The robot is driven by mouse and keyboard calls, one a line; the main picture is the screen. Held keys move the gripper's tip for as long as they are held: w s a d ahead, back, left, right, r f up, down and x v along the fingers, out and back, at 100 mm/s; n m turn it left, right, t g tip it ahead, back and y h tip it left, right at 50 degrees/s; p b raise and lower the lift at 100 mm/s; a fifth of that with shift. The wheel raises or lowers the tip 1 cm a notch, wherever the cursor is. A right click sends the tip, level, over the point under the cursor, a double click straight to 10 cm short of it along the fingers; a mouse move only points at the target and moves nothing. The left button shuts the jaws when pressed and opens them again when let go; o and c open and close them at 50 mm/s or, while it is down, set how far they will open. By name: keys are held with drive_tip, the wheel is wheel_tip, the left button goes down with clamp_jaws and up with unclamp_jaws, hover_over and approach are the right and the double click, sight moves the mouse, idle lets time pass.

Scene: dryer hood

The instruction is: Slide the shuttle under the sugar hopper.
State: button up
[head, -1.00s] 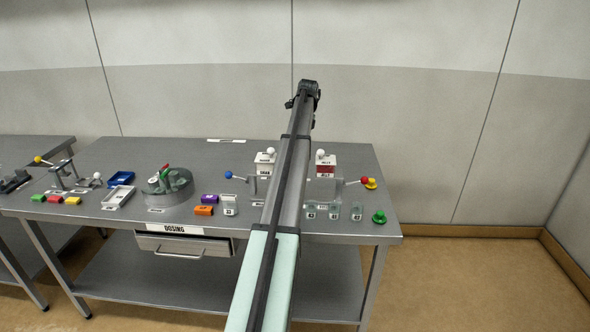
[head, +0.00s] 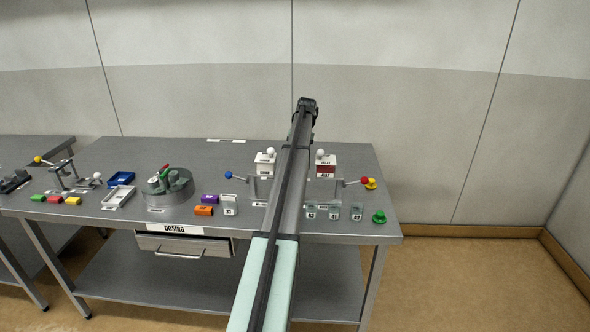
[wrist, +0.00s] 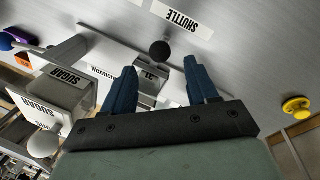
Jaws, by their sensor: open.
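The sugar hopper (head: 264,168) is a white box with a white ball on top, just left of my arm in the head view. Its SUGAR-labelled side (wrist: 62,76) shows at the left of the wrist view. In the wrist view, a dark round knob (wrist: 160,50) stands near a small grey labelled block (wrist: 148,78), which appears to be part of the shuttle, near the SHUTTLE label (wrist: 182,17). My gripper (wrist: 160,72) is open, its blue fingers on either side of the knob and block. Contact cannot be told. In the head view my arm hides the shuttle.
The jelly hopper (head: 326,170) stands right of my arm, with a red-knobbed lever (head: 364,181) beside it. A blue-knobbed lever (head: 229,175) is left of the sugar hopper. Several clear cups (head: 334,212) stand at the front. A yellow button (wrist: 296,107) shows at right.

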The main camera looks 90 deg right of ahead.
drive_tip(key=shift+w+a+f, duration=0.1)
drive_tip(key=shift+w+f, duration=0.05)
drive_tip(key=shift+f, duration=0.75)
drive_tip(key=shift+w+a+f, duration=0.1)
drive_tip(key=shift+w+f, duration=0.05)
drive_tip(key=shift+f, duration=0.8)
drive_tip(key=shift+w+a+f, duration=0.1)
drive_tip(key=shift+w+f, duration=0.05)
drive_tip(key=shift+f, duration=0.75)
drive_tip(key=shift+c, duration=0.2)
clamp_jaws()
